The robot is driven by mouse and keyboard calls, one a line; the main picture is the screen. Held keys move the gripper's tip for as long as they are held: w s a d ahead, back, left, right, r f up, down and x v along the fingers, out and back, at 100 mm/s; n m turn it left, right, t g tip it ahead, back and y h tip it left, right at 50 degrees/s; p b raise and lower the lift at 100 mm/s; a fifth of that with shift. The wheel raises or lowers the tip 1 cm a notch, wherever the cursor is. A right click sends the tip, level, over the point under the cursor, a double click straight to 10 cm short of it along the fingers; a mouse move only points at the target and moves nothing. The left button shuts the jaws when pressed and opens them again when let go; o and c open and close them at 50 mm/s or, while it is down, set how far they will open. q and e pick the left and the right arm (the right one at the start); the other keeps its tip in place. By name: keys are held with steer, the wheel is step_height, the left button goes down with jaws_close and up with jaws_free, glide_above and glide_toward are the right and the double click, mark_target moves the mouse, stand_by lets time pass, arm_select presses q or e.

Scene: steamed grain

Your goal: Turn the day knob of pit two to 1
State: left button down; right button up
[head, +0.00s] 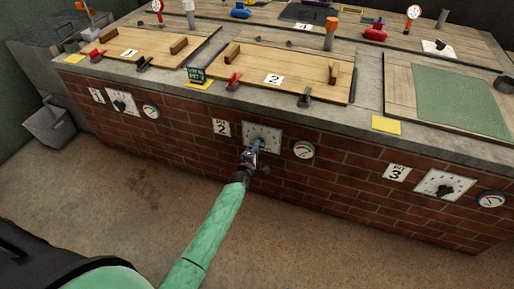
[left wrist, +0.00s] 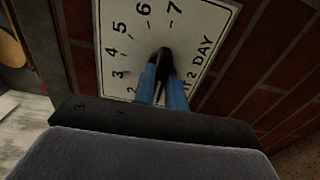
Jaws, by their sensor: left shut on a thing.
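The day dial plate of pit two (head: 273,133) is a white panel on the brick front, beside the pit 2 label (head: 222,127). In the left wrist view the plate (left wrist: 197,50) shows numbers 2 to 7 and the word DAY; the 1 is not visible. The black day knob (left wrist: 164,56) is at the plate's middle. My left gripper (head: 257,146) reaches the plate, its blue fingers (left wrist: 162,84) shut on the knob. The fingers hide part of the knob, and I cannot tell exactly where it points. My right gripper is not in view.
A round gauge (head: 303,149) sits right of the plate. Pit one's dial (head: 122,102) and pit three's dial (head: 443,186) are farther along the wall. The wooden pit 2 lid (head: 300,67) lies above. The floor in front is clear.

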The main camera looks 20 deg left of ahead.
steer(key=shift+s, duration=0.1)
arm_select(q)
steer(key=c, duration=1.4)
jaws_free()
steer(key=shift+c, duration=0.2)
steer(key=s, duration=0.8)
steer(key=shift+a, duration=0.15)
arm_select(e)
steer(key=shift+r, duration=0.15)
arm_select(q)
steer(key=shift+w, duration=0.1)
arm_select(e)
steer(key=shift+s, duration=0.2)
